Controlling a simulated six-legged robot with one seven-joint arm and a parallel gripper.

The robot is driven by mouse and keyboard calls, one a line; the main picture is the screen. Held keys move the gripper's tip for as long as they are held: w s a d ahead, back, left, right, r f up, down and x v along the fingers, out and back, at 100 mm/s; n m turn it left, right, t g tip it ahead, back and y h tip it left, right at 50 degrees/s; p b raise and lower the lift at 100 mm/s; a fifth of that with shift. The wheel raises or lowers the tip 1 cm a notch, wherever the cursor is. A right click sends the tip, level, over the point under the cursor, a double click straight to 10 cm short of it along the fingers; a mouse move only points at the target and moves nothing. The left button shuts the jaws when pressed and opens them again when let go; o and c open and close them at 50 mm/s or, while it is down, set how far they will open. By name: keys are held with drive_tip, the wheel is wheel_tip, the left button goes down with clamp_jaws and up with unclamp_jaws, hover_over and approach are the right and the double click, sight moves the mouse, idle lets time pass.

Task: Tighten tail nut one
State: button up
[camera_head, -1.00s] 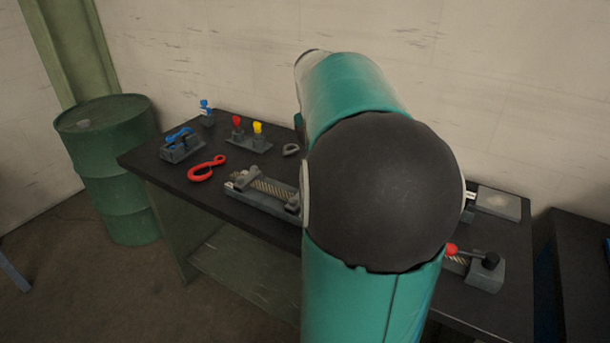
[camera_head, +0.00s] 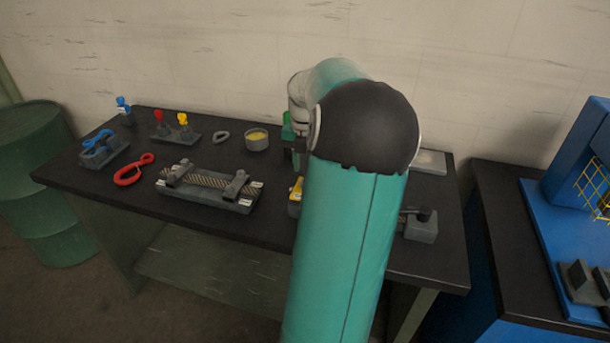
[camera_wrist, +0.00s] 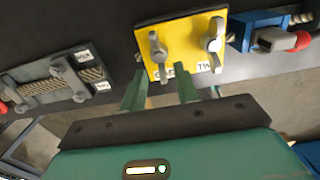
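In the wrist view a yellow plate (camera_wrist: 182,66) lies on the dark bench top and carries two grey wing-shaped nuts. The left nut (camera_wrist: 157,50) stands above a label partly hidden by my gripper, so I cannot read it fully. The right nut (camera_wrist: 215,36) stands by a label whose visible letters read "TW". My gripper (camera_wrist: 161,72) shows two green fingers, apart and empty, at the near edge of the plate, below the left nut. A yellow piece (camera_head: 296,190) shows in the head view, mostly hidden behind my arm.
A grey chain tray (camera_head: 209,190) lies left of the plate. A blue block with a red-tipped part (camera_wrist: 256,30) stands close on its right. Red hook (camera_head: 133,170), blue tool holder (camera_head: 103,150) and yellow-filled bowl (camera_head: 257,141) are further left. A blue machine (camera_head: 565,220) stands right.

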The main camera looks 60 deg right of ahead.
drive_tip(key=shift+f, duration=2)
drive_tip(key=c, duration=0.6)
drive_tip(key=shift+c, duration=0.2)
